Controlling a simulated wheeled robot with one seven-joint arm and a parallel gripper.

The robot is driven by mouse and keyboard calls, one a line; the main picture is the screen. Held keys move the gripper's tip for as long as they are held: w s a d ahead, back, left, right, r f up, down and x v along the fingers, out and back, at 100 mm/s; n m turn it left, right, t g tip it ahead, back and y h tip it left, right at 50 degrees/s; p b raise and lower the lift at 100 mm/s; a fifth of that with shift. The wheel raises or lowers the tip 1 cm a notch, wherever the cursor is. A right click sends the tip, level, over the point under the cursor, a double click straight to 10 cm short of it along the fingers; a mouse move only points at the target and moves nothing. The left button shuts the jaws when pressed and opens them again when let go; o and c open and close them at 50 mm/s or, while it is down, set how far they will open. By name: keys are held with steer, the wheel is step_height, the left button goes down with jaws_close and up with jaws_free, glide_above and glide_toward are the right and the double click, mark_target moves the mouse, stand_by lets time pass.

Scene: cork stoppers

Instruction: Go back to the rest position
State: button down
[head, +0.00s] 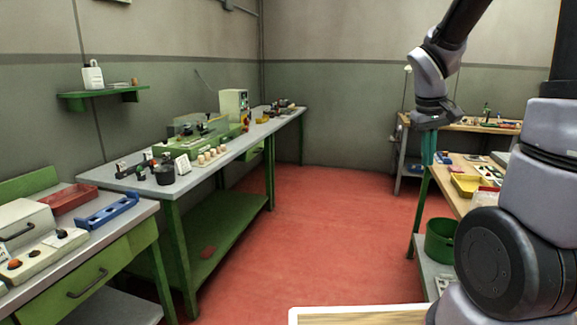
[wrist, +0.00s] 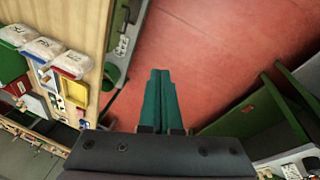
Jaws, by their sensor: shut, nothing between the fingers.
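My gripper (head: 428,148) hangs at the right in the head view, below my raised arm and near the left edge of the wooden bench. In the wrist view my gripper (wrist: 160,74) shows its two green fingers pressed together with nothing between them. It points down over the red floor (wrist: 205,60). Several small cork stoppers (head: 210,155) stand on the long grey bench (head: 225,157) at the left, far from my gripper.
The wooden bench (head: 446,186) at the right carries a yellow tray (head: 465,185); a green bin (head: 440,241) sits below. A blue rack (head: 107,211) and red tray (head: 68,199) lie on the near left bench. The red floor (head: 320,220) between the benches is clear.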

steer(key=s+a+r+m+t+y, duration=0.4)
steer(key=s+a+r, duration=0.6)
steer(key=s+r, duration=0.3)
steer(key=shift+r+m+t, duration=0.35)
steer(key=shift+m+t, duration=0.05)
steer(key=shift+t, duration=0.3)
